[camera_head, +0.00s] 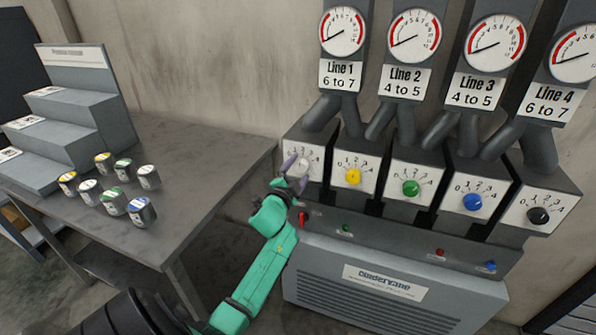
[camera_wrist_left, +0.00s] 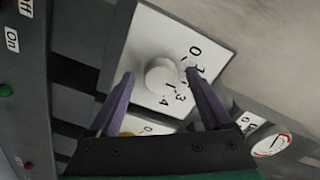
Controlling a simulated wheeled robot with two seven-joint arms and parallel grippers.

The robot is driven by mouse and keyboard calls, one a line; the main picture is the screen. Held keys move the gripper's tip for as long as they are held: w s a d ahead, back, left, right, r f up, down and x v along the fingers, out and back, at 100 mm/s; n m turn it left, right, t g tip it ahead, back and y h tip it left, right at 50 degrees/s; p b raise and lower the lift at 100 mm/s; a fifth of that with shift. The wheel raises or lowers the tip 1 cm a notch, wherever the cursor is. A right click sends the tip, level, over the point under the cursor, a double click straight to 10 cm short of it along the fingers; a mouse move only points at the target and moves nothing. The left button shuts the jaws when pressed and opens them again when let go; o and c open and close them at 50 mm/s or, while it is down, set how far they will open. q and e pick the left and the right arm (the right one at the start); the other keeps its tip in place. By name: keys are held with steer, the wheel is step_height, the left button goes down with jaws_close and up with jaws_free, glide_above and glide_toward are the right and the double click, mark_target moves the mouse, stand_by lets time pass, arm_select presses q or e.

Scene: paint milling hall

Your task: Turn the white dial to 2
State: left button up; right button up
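The white dial (camera_head: 303,168) is on the white scale plate at the left end of the row of dials, below the Line 1 pipe. In the left wrist view the white dial (camera_wrist_left: 161,77) faces the camera, with scale numbers 0 to 4 partly hidden by a finger. I cannot tell where its pointer stands. My left gripper (camera_head: 292,172) is at this dial and covers part of its plate. In the left wrist view the left gripper (camera_wrist_left: 160,78) is open, its purple fingers on either side of the dial with visible gaps. My right gripper is not in view.
Yellow (camera_head: 353,176), green (camera_head: 411,188), blue (camera_head: 472,202) and black (camera_head: 538,215) dials stand to the right. Small switches line the ledge below. A table (camera_head: 205,165) with several paint cans and a stepped grey stand (camera_head: 75,110) is at left. Gauges hang above.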

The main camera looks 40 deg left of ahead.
arm_select(q)
steer(key=b+v, duration=0.1)
steer(key=v, duration=1.3)
steer(key=shift+s, duration=0.3)
steer(key=shift+d, duration=0.15)
steer(key=s+d+f+n+g+h, duration=0.1)
steer(key=s+d+f+g, duration=0.15)
steer(key=f, duration=0.95)
steer(key=s+d+f+n+g+h, duration=0.1)
steer(key=s+d+f+g+h, duration=0.15)
steer(key=f, duration=0.95)
steer(key=s+d+f+n+g+h, duration=0.1)
steer(key=d+f+g, duration=0.25)
steer(key=f, duration=0.85)
steer(key=s+d+f+n+g, duration=0.1)
steer(key=s+f+g, duration=0.1)
steer(key=s+f, duration=0.3)
steer(key=s+d+f+n+g+h, duration=0.1)
steer(key=s+f, duration=0.5)
steer(key=s, duration=0.6)
steer(key=s+d+f+g+p, duration=0.1)
steer(key=s+f+g, duration=0.3)
steer(key=s, duration=0.5)
step_height(320, 180, down, 2)
steer(key=shift+s+d+f+n, duration=0.1)
steer(key=shift+s+d+n, duration=0.3)
steer(key=shift+d, duration=0.5)
